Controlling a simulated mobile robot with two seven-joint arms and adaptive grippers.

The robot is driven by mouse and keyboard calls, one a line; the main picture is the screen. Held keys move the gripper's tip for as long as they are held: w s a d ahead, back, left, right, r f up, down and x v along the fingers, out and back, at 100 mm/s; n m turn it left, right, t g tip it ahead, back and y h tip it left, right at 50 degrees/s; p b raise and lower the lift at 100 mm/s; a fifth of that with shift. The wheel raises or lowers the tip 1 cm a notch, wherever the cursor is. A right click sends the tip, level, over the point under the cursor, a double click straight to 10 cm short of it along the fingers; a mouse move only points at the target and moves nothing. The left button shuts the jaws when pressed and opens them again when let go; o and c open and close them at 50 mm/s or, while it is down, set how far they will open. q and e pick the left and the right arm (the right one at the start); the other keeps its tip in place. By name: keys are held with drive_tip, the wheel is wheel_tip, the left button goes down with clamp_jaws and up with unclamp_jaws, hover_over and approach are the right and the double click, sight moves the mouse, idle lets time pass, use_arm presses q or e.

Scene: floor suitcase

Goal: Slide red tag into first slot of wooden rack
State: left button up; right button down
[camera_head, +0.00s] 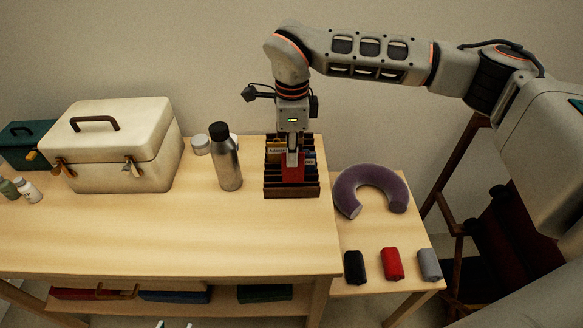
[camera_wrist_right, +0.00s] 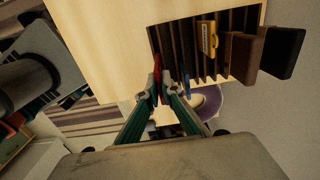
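The wooden rack (camera_head: 291,191) is a dark slotted box near the table's right end. It also shows in the right wrist view (camera_wrist_right: 158,38), with several parallel slots. The red tag (camera_head: 293,174) is upright at the rack's front end, below my right gripper (camera_head: 292,157). In the wrist view my right gripper (camera_wrist_right: 163,92) has its fingertips closed around the red tag (camera_wrist_right: 157,66), at the end of the row of slots. How deep the tag sits is hidden. Small tips at the head view's bottom edge may be my left gripper (camera_head: 174,325); too little shows.
A metal bottle (camera_head: 228,165) stands left of the rack, beside a cream case (camera_head: 118,145). A purple neck pillow (camera_head: 371,188) and black, red (camera_head: 392,264) and grey rolls lie on the lower side table. The table's front middle is clear.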

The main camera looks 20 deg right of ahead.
sight(292, 182)
use_arm(q)
drive_tip(key=shift+f, duration=0.25)
use_arm(e)
drive_tip(key=shift+f, duration=2.2)
drive_tip(key=shift+f, duration=0.1)
drive_tip(key=c, duration=2.2)
unclamp_jaws()
drive_tip(key=shift+c, duration=0.2)
wheel_tip(292, 182, up, 12)
drive_tip(key=shift+r+p, duration=0.15)
drive_tip(key=shift+p, duration=0.2)
use_arm(q)
drive_tip(key=shift+s+d+r, duration=0.1)
drive_tip(key=shift+s+r, duration=0.1)
drive_tip(key=shift+r, duration=0.1)
